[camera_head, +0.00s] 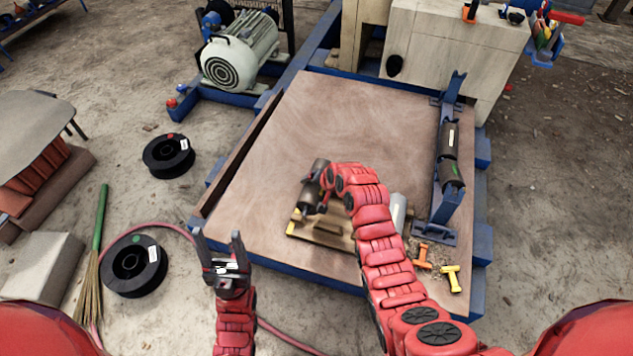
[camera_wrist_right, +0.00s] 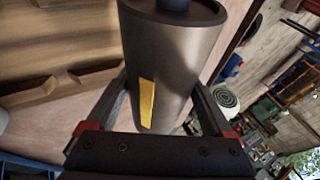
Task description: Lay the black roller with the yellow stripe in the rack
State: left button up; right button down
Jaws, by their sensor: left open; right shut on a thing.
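The black roller with the yellow stripe (camera_wrist_right: 160,65) is between the fingers of my right gripper (camera_wrist_right: 158,105) in the right wrist view, and its yellow stripe faces the camera. In the head view the roller (camera_head: 313,186) is held tilted over the wooden tray's upper left end, and my right gripper (camera_head: 325,193) is shut on it. The blue rack (camera_head: 440,204) stands at the right side of the platform and holds dark rollers, one with a green mark (camera_head: 449,174) and one with a white mark (camera_head: 449,138).
The wooden tray (camera_head: 327,235) lies on the brown platform (camera_head: 310,120). A light grey cylinder (camera_head: 398,212) lies right of my right arm. Orange (camera_head: 422,256) and yellow (camera_head: 451,278) tools lie near the rack's foot. Black spools (camera_head: 168,156) and a broom (camera_head: 97,245) are on the ground.

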jog(key=shift+f+b, duration=0.8)
jog(key=shift+f, duration=1.65)
jog(key=shift+w, duration=0.1)
jog(key=shift+p, duration=0.75)
jog(key=shift+f+b, duration=0.7)
jog(key=shift+f, duration=0.7)
grip_release()
jog(key=shift+r, duration=0.1)
jog(key=shift+s+d, duration=0.1)
jog(key=shift+s, duration=0.1)
jog(key=p+v, duration=0.3)
jog(key=v, duration=1.4)
